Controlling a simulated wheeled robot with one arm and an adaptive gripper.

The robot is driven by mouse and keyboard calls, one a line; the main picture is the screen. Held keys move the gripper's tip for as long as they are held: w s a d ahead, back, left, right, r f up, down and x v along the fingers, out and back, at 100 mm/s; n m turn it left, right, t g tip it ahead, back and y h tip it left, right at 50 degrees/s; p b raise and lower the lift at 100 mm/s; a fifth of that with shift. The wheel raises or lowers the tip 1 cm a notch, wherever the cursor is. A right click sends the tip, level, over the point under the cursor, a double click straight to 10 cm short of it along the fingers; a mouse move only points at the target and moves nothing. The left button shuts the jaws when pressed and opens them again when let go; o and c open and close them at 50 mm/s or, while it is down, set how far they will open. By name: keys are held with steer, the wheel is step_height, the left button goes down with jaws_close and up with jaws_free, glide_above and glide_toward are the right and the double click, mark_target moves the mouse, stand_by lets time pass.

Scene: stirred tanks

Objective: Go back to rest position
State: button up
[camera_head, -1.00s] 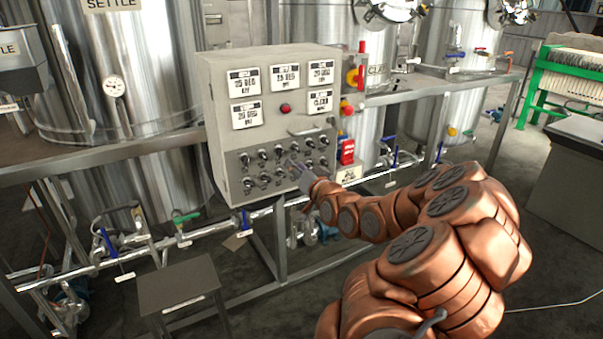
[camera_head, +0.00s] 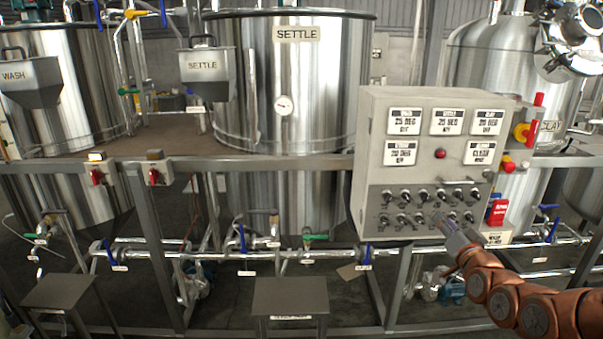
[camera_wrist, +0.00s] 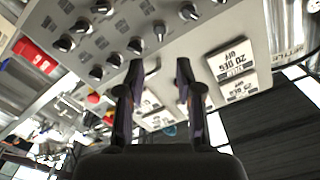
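My gripper (camera_wrist: 158,85) is in front of the grey control panel (camera_head: 364,150). In the wrist view its two dark fingers stand apart with nothing between them. The panel fills much of the wrist view (camera_wrist: 190,60), with rows of black knobs (camera_wrist: 100,45) and white display plates (camera_wrist: 232,62). In the head view the gripper (camera_head: 452,230) is small, close to the lower knob rows. Whether it touches a knob cannot be told. My copper-coloured arm reaches in from the lower right.
Steel tanks, one labelled SETTLE (camera_head: 296,80), stand behind a metal frame rail (camera_head: 250,163). Pipes with blue and green valves (camera_head: 241,238) run below. A dark step stool (camera_head: 290,296) stands in front. Red switches (camera_head: 496,210) sit at the panel's right side.

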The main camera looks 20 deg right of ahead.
steer(key=w+a+f+n+g+y+p, duration=0.1)
steer(key=w+a+f+n+g+y, duration=0.1)
steer(key=a, duration=0.3)
steer(key=w+a+f+n+g+y+p, duration=0.1)
steer(key=w+a+g, duration=0.1)
steer(key=a, duration=0.3)
steer(key=s+a+f+n+g+y+p, duration=0.1)
steer(key=s+a+n+g, duration=0.15)
steer(key=a, duration=0.35)
steer(key=s+a+f+n+g+y+p, duration=0.1)
steer(key=s+a+g+p, duration=0.15)
steer(key=a, duration=0.25)
steer(key=s+a+r+n+g+p, duration=0.1)
steer(key=s+a+r+g, duration=0.1)
steer(key=s+a, duration=0.4)
steer(key=s+a+r+n+g+p, duration=0.1)
steer(key=s+a+r+g, duration=0.2)
steer(key=s+a, duration=0.4)
steer(key=s+a+r+n+g+p, duration=0.1)
steer(key=s+a+g, duration=0.3)
steer(key=s, duration=0.9)
steer(key=shift+s+a+r+g+y+p, duration=0.45)
steer(key=shift+a+r, duration=0.35)
steer(key=shift+a, duration=0.35)
steer(key=shift+n, duration=0.25)
